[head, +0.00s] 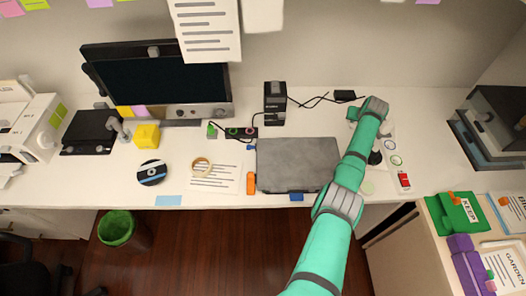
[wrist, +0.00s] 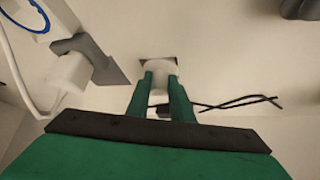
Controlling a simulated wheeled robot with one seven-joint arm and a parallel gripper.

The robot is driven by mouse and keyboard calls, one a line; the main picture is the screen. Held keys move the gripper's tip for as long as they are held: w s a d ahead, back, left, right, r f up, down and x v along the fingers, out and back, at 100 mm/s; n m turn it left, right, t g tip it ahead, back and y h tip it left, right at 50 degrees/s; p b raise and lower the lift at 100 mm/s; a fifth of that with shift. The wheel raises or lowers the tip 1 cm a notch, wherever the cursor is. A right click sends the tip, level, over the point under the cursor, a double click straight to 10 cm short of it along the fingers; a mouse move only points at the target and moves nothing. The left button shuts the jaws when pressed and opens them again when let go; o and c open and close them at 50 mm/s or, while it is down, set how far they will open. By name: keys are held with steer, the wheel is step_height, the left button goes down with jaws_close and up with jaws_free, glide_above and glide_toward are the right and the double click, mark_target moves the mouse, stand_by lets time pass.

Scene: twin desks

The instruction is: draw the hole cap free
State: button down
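The hole cap (wrist: 162,68) is a small pale round piece in the wrist view, with a dark patch (wrist: 142,60) showing at its edge. My gripper (wrist: 162,82) has its two green fingers close on either side of the cap's pale body, and they appear shut on it. Whether the cap is seated or raised I cannot tell. In the head view my green arm reaches over the right part of the desk and hides the fingertips and the cap.
Black cables (head: 318,100) lie on the desk left of my arm. A grey laptop-like slab (head: 297,165) is beside the arm, and a red-topped piece (head: 404,180) lies to its right. In the wrist view a white cylinder (wrist: 68,75) with a grey bracket stands at left.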

steer(key=c, duration=2.3)
jaws_free()
jaws_close()
steer(key=shift+r, duration=0.85)
steer(key=shift+r, duration=2.45)
